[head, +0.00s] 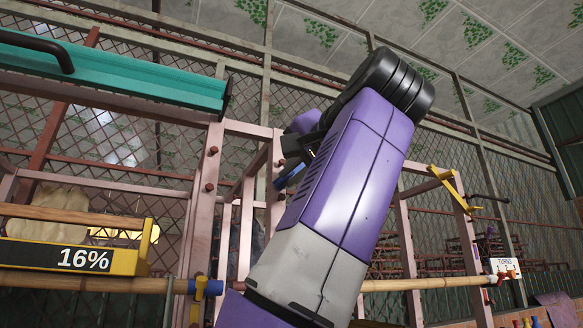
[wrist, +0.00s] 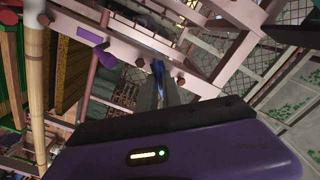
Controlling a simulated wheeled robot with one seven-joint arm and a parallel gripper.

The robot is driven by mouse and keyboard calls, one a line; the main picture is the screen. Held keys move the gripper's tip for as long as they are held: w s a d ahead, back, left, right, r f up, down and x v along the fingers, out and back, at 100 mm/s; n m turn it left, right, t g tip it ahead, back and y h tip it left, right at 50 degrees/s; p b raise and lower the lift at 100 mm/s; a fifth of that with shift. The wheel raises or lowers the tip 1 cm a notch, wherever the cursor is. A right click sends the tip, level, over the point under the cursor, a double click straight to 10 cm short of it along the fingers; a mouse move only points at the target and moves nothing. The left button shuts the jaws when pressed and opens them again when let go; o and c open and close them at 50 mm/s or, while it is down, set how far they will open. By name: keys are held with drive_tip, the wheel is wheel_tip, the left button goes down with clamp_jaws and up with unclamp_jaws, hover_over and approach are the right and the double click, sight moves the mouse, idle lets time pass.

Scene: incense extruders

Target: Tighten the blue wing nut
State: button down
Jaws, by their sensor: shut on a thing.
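The blue wing nut (wrist: 157,67) shows as a small blue piece between my fingertips in the wrist view. My gripper (wrist: 159,74) is shut on it, beside a pale pink beam of the frame. The fingers hide most of the nut, so its turn angle cannot be told. In the head view a blue piece (head: 281,183) shows by my gripper (head: 285,172), next to a pink post. My purple arm covers much of that area.
A yellow-framed display (head: 85,258) reads 16%. A bamboo pole (head: 110,285) runs across the front, with a blue and yellow clamp (head: 199,298) on it. A TURNS sign (head: 505,267) is at right. Pink posts (head: 205,190) stand close to my arm.

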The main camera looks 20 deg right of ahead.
drive_tip(key=m+p, duration=0.1)
drive_tip(key=m, duration=0.3)
drive_tip(key=shift+d+f, duration=0.1)
drive_tip(key=shift+d+f+m+p, duration=0.15)
drive_tip(key=shift+m+p, duration=0.35)
drive_tip(key=shift+m, duration=1)
drive_tip(key=shift+f, duration=0.1)
drive_tip(key=c, duration=1.5)
unclamp_jaws()
drive_tip(key=shift+s, duration=0.1)
drive_tip(key=s+b, duration=0.2)
drive_tip(key=s, duration=0.5)
drive_tip(key=shift+s, duration=0.3)
